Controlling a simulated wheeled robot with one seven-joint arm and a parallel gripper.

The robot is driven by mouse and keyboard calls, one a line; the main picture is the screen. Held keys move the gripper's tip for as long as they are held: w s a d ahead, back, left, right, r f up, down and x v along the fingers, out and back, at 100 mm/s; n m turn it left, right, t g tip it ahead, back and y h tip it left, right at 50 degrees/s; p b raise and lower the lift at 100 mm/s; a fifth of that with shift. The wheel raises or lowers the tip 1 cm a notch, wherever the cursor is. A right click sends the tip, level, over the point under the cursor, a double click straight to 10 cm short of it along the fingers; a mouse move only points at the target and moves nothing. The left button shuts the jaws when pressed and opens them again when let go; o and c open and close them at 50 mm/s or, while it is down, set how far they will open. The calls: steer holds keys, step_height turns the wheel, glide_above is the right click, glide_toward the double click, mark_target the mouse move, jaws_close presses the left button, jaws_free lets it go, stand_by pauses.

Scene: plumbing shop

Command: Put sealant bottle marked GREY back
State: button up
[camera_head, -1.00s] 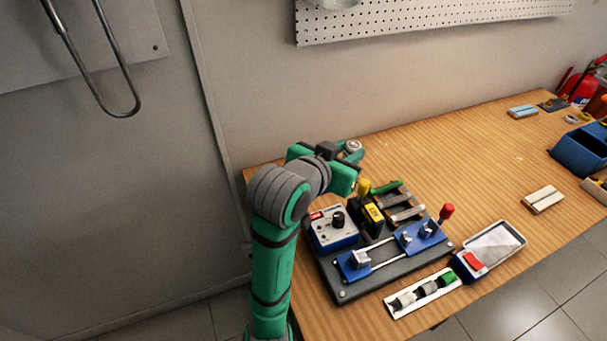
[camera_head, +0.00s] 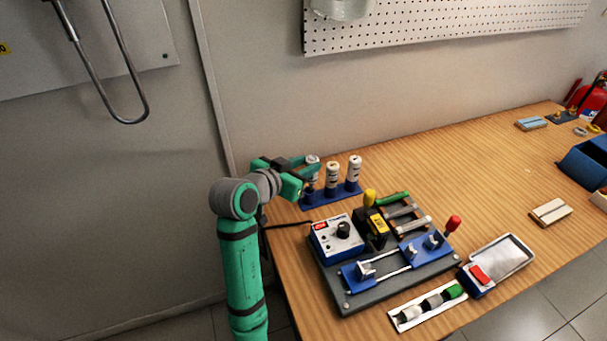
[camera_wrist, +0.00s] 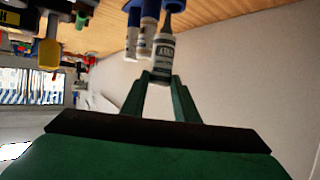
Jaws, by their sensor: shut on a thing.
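My gripper (camera_head: 309,171) is shut on a white sealant bottle (camera_head: 312,160) at the left end of a blue rack (camera_head: 333,197). In the wrist view the fingers (camera_wrist: 160,82) clasp this bottle (camera_wrist: 163,58). It has a dark label band, too small to read surely, and its dark nozzle points toward the table. The nozzle shows, so the bottle seems raised over the rack; whether its tip is inside a hole I cannot tell. A middle bottle (camera_head: 332,176) and a right bottle (camera_head: 354,170) stand in the rack.
A dark fixture board (camera_head: 350,297) with a control box (camera_head: 338,238), a yellow-knobbed block and a red-handled clamp lies in front of the rack. A grey-lined tray (camera_head: 503,257) is at the right. The wall rises close behind the rack.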

steer(key=f, duration=0.3)
steer(key=shift+w+a+f, duration=0.2)
steer(key=shift+a+f, duration=0.05)
steer(key=shift+f, duration=0.15)
steer(key=o, duration=0.8)
steer(key=v, duration=1.2)
